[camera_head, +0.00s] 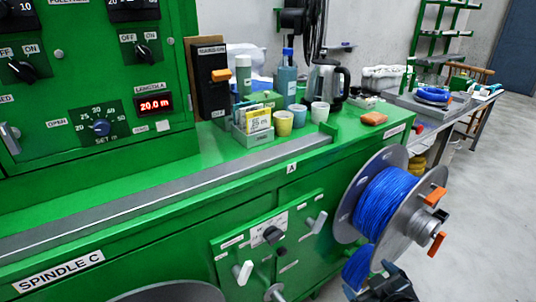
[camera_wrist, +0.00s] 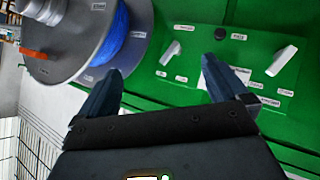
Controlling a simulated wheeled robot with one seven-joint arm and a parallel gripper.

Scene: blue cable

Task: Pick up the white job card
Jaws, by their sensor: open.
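A small pale green holder (camera_head: 253,137) stands on the green machine top in the head view. Several cards are in it, and a white and yellow card (camera_head: 258,119) with print faces front. I cannot tell for sure which card is the white job card. My gripper (camera_head: 372,279) is low at the bottom right of the head view, below and well away from the holder. In the wrist view my gripper (camera_wrist: 160,78) has its two dark fingers spread with nothing between them. No card shows in the wrist view.
Yellow (camera_head: 283,123) and white cups (camera_head: 320,112), a blue bottle (camera_head: 287,80) and a kettle (camera_head: 327,80) crowd the holder's right and back. A black switch box (camera_head: 208,82) is to its left. A blue cable reel (camera_head: 383,203) with orange handles juts out near my gripper.

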